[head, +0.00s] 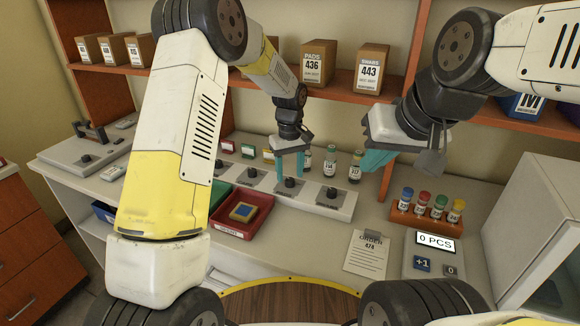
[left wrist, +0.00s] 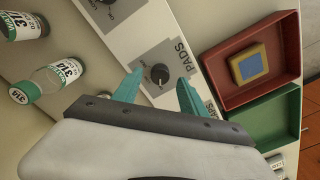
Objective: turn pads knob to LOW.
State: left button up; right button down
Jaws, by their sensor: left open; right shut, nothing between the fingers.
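The pads knob (left wrist: 159,73) is a small black round knob on a grey square plate with the word PADS beside it. It also shows in the head view (head: 290,183) on the long pale knob panel (head: 345,208). My left gripper (head: 290,172) points down over this knob, open, with one teal finger on either side. In the left wrist view the left gripper (left wrist: 159,82) has visible gaps between its fingers and the knob. The knob's setting is too small to read. My right gripper (head: 372,164) is shut and empty, raised to the right of the panel.
Other black knobs (head: 330,193) sit along the same panel. Small bottles (head: 355,166) stand behind it. A red tray (head: 228,228) with a yellow and blue block is in front. A vial rack (head: 425,219), an order sheet (head: 366,255) and a counter (head: 436,240) are at right.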

pick_arm(q)
jog(key=shift+f, duration=1.1)
jog(key=shift+c, duration=0.4)
grip_shut()
jog(key=shift+m, duration=0.4)
jog(key=m, duration=0.5)
jog(key=shift+m, duration=0.3)
jog(key=m, duration=0.5)
jog(key=shift+m, duration=0.4)
